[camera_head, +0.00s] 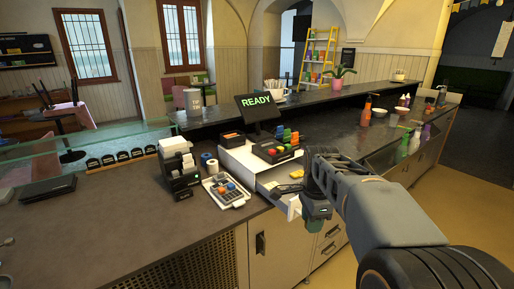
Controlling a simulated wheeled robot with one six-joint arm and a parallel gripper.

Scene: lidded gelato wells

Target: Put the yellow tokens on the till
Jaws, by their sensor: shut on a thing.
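The till (238,155) is a white box on the dark counter, with a black screen (258,107) that reads READY. A small yellow piece (297,173), likely one or more tokens, lies low on the right side of the till area, just left of my arm. My gripper (316,219) points down at the counter's front edge, right of the till. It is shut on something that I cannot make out. A white part (293,208), perhaps the front of an open till drawer, shows just left of the gripper. My arm hides the surface behind it.
A black tray of coloured pieces (277,149) sits on the till. Bottles (366,110) and bowls stand on the right. The counter (120,215) is clear at front left.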

